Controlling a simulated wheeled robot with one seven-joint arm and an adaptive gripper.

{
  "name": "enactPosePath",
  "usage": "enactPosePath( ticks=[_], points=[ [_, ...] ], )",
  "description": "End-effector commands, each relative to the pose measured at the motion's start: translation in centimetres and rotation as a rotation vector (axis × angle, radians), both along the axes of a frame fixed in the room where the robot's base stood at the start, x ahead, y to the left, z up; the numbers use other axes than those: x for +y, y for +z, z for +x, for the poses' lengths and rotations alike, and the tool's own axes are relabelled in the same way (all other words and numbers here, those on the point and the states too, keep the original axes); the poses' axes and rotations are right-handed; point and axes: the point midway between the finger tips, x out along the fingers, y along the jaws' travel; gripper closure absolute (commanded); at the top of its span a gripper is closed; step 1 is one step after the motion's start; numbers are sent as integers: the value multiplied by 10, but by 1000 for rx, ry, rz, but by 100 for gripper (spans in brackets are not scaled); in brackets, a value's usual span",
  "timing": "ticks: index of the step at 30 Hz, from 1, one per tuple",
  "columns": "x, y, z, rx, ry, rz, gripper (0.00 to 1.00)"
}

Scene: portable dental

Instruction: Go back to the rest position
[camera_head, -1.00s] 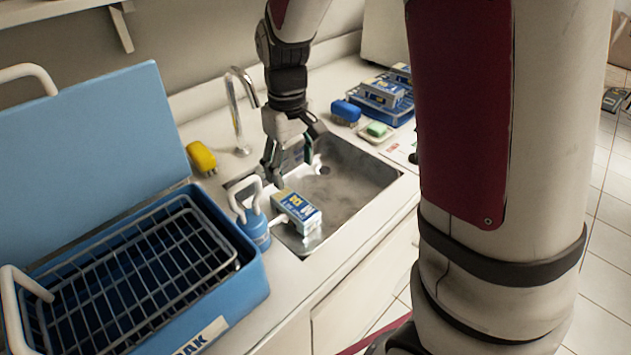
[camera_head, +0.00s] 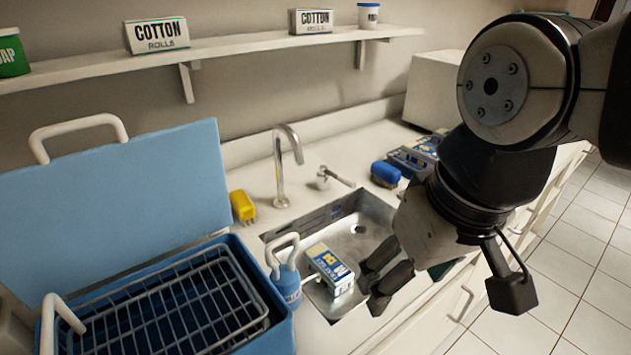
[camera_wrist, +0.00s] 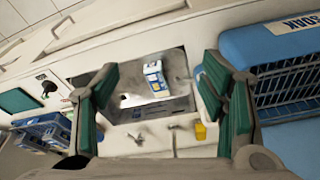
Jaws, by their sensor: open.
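My gripper (camera_head: 383,283) is open and empty, above the front right part of the sink in the head view. In the wrist view its two green-padded fingers (camera_wrist: 163,95) stand wide apart with nothing between them. A blue, white and yellow box (camera_head: 331,268) rests at the left end of the metal sink (camera_head: 352,232). It also shows in the wrist view (camera_wrist: 156,78), beyond the fingers. The gripper is to the right of the box in the head view, and no contact is visible.
A blue tub (camera_head: 276,327) with a wire basket stands at left, its lid raised. The faucet (camera_head: 279,170), yellow brush (camera_head: 243,207) and blue brush (camera_head: 385,174) line the back. A shelf (camera_head: 240,50) runs above.

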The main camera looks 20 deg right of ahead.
Motion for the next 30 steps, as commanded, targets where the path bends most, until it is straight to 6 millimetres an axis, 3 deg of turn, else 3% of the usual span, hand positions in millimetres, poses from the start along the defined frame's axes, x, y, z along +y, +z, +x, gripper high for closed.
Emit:
enactPosePath(
  ticks=[4, 14, 24, 30],
  points=[
    [-1, -2, -12, -13, -19, -7, 34],
    [-1, 0, -14, -16, -21, -6, 34],
    [-2, 60, -15, -113, -18, -17, 34],
    [-2, 72, -13, -142, -17, -20, 34]
  ],
)
